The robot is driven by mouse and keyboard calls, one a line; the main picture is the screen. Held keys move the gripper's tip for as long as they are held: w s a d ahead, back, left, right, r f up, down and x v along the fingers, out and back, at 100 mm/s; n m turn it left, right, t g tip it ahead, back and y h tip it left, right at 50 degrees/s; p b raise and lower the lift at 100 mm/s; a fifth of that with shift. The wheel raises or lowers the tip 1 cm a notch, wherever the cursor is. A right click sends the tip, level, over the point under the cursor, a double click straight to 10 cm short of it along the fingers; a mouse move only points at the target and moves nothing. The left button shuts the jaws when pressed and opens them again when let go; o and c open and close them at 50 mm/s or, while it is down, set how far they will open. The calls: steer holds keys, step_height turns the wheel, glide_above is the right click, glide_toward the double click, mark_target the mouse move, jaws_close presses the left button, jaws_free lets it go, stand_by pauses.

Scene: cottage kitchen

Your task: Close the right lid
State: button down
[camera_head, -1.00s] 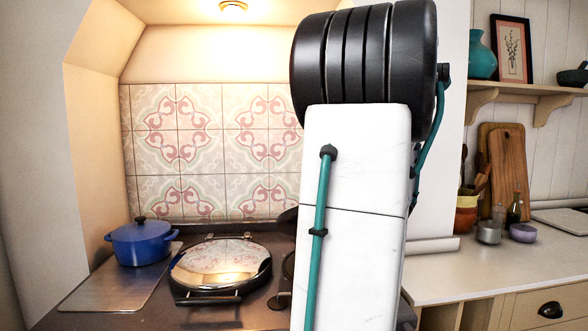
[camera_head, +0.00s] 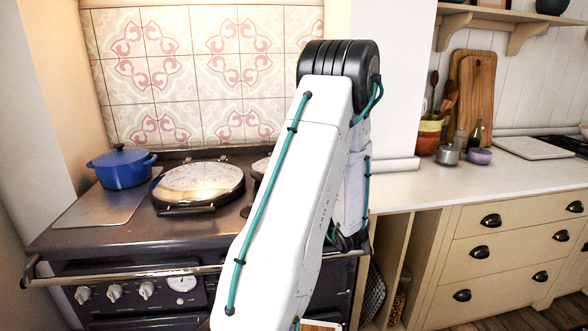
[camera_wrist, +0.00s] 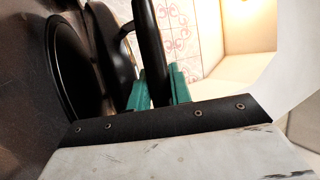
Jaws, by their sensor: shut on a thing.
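In the wrist view my gripper (camera_wrist: 158,88) has its two green fingers closed on the black bar handle (camera_wrist: 151,45) of the right lid. The dark lid (camera_wrist: 112,45) shows beside the handle, seen nearly edge-on. A round black hotplate (camera_wrist: 75,65) lies to its left in that view. A gap shows between lid and plate, so the lid looks partly raised; its exact angle is unclear. In the head view only a sliver of the right lid (camera_head: 261,166) shows; my arm hides the rest and the gripper. The left lid (camera_head: 198,180) is shiny and lies flat, closed.
A blue pot (camera_head: 122,168) stands left of the left lid on the range cooker. A rail (camera_head: 130,276) runs along the cooker's front. A counter (camera_head: 450,185) with bowls and boards extends to the right. The tiled wall (camera_head: 190,65) stands behind.

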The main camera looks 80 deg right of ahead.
steer(key=shift+s+f, duration=0.15)
steer(key=shift+f, duration=0.3)
steer(key=c, duration=1.3)
jaws_free()
steer(key=shift+v, duration=3.95)
steer(key=shift+f, duration=0.1)
